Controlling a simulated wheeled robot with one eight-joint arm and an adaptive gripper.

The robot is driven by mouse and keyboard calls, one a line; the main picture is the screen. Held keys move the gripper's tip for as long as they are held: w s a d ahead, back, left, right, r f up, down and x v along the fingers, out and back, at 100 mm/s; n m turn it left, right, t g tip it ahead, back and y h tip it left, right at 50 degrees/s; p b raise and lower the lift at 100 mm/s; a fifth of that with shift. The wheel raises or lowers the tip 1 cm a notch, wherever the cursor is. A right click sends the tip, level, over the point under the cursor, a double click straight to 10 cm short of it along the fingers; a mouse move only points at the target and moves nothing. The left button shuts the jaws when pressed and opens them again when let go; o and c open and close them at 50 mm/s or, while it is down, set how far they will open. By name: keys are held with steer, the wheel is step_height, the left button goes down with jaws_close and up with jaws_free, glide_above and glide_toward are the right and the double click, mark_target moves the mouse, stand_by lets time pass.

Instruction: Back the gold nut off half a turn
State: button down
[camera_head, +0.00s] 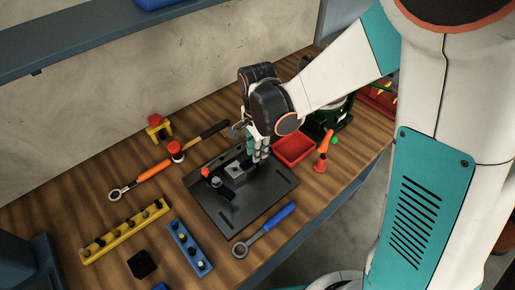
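My gripper (258,158) points down over the dark fixture plate (262,205), at its back edge. Its fingers are small here, and I cannot tell whether they are open or shut or whether they hold anything. A grey metal block (234,172) stands on the plate just left of the fingers. A small dark part with a red top (206,172) stands at the plate's left side. I cannot make out the gold nut; it may be hidden by the gripper or too small to see.
A red tray (294,149) lies right of the gripper, near an orange-handled tool (325,148). A blue-handled ring wrench (263,230) lies in front. An orange-handled wrench (140,181), yellow rack (124,232), blue rack (189,248) and black cube (142,264) lie left.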

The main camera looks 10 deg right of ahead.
steer(key=shift+n, duration=0.3)
steer(key=shift+n+b, duration=0.55)
steer(key=shift+n, duration=2.15)
steer(key=c, duration=1.5)
jaws_free()
steer(key=shift+o, duration=0.2)
steer(key=shift+r, duration=3.75)
steer(key=shift+d, duration=0.1)
